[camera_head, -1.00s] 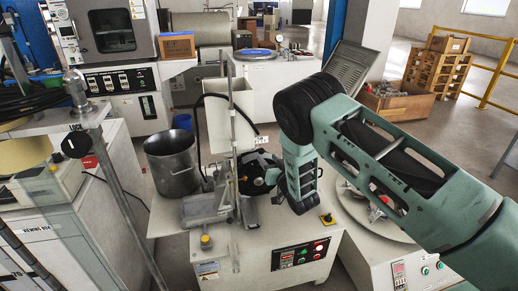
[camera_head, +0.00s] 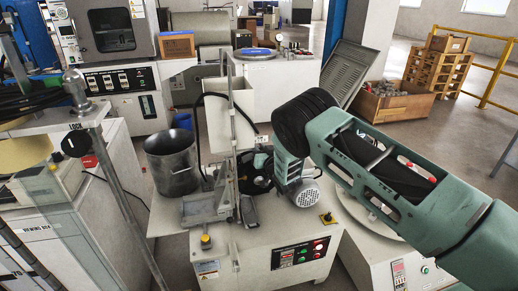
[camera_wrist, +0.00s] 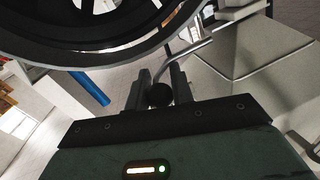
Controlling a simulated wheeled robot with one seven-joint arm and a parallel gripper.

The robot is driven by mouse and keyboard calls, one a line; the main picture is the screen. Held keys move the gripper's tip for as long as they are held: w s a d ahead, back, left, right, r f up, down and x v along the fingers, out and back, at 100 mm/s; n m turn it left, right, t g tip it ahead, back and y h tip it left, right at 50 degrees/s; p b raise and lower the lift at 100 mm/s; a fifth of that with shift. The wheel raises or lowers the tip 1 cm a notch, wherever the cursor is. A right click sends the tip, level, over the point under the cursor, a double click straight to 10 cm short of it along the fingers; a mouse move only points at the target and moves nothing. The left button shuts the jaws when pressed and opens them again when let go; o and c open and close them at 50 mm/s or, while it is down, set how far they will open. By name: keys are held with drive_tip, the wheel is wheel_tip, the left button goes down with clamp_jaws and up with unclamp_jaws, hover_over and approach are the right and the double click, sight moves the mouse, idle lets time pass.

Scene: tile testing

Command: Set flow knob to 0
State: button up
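In the wrist view, the two dark fingers of my gripper (camera_wrist: 160,88) stand apart. A round black knob-like end (camera_wrist: 160,96) shows between them, close to a curved metal rod (camera_wrist: 184,58). I cannot tell whether the fingers touch it, and no scale or marking on it is readable. In the head view, my arm reaches in from the right over the white test machine (camera_head: 250,262), with its wrist bent down near the middle. The fingertips are hidden there. I cannot make out a flow knob label in either view.
A large black ring (camera_wrist: 100,45) fills the top of the wrist view, close to my fingers. In the head view, a steel pot (camera_head: 171,165) stands left on the machine top. A finned grey motor (camera_head: 304,192) and a yellow-marked switch (camera_head: 327,218) are near my wrist.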

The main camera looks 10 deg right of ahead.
clamp_jaws()
drive_tip(key=shift+a+f+b, duration=0.1)
drive_tip(key=shift+a+b, duration=0.5)
drive_tip(key=shift+a, duration=0.45)
drive_tip(key=o, duration=0.7)
unclamp_jaws()
drive_tip(key=shift+a, duration=0.1)
